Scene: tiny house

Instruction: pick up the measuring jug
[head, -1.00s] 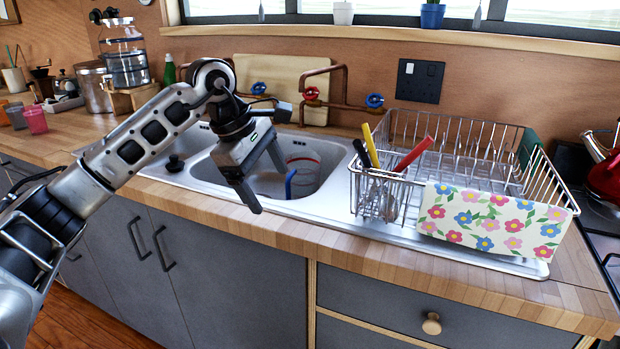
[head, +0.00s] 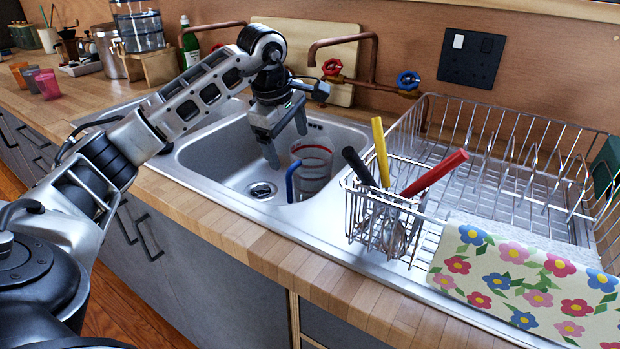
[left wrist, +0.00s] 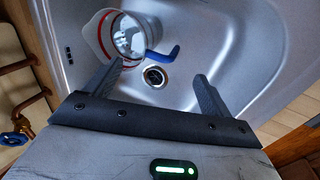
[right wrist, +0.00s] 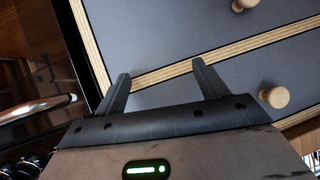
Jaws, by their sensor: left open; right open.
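The measuring jug (head: 314,165) is clear, with a red line near its rim and a blue handle (head: 292,181). It stands in the sink basin, just right of my left gripper in the head view. My left gripper (head: 288,150) is open, empty and pointed down over the basin. In the left wrist view the jug (left wrist: 121,35) lies beyond the fingers, toward the upper left, with its blue handle pointing right toward the drain. My right gripper (right wrist: 160,82) is open and empty in front of drawer fronts; the head view does not show it.
A wire dish rack (head: 515,165) stands right of the sink, with a cutlery basket holding black, yellow and red handled utensils. Copper taps (head: 345,42) rise behind the basin. The basin's left side is clear.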

